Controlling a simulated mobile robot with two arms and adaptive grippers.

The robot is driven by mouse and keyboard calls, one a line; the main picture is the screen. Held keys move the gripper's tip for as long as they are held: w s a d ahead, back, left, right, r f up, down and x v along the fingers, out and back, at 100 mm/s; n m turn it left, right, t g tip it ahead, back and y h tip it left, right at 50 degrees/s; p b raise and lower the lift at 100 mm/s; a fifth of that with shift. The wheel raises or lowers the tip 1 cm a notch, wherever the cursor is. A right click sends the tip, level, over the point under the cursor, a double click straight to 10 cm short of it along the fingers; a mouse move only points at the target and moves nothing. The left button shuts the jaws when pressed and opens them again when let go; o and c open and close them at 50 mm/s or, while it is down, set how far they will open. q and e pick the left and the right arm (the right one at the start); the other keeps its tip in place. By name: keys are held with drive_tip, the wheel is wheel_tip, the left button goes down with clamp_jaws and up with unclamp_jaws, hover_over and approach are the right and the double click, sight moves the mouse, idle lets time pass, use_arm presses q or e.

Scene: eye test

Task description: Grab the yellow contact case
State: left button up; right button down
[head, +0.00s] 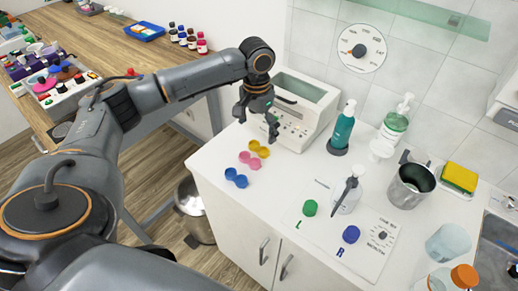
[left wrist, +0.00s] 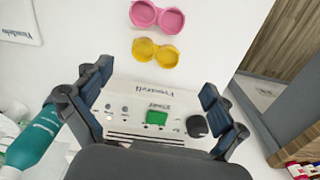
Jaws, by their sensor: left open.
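The yellow contact case (head: 259,149), a pair of joined round cups, lies on the white counter in front of a white box-shaped device (head: 293,128). It also shows in the left wrist view (left wrist: 155,52), beyond the fingertips. My left gripper (head: 257,120) is open and empty, above the counter by the device's front and a little behind the yellow case in the head view. In the left wrist view the spread fingers (left wrist: 155,82) have the device's panel between them. The gripper does not touch the case. My right gripper is not in view.
A pink case (head: 250,160) lies close in front of the yellow one, and a blue case (head: 236,177) further forward. A teal bottle (head: 342,132) stands right of the device. A steel cup (head: 409,187) and pump bottles stand further right.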

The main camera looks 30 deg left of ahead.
sight(257, 151)
use_arm(q)
drive_tip(key=shift+s+d+f+p, duration=0.1)
drive_tip(key=shift+s+f+p, duration=0.05)
drive_tip(key=shift+f, duration=0.4)
drive_tip(key=shift+s+d+f+p, duration=0.1)
drive_tip(key=shift+s+f+p, duration=0.05)
drive_tip(key=shift+f, duration=0.4)
wheel_tip(257, 151, down, 2)
drive_tip(key=shift+f, duration=0.7)
drive_tip(key=c, duration=0.9)
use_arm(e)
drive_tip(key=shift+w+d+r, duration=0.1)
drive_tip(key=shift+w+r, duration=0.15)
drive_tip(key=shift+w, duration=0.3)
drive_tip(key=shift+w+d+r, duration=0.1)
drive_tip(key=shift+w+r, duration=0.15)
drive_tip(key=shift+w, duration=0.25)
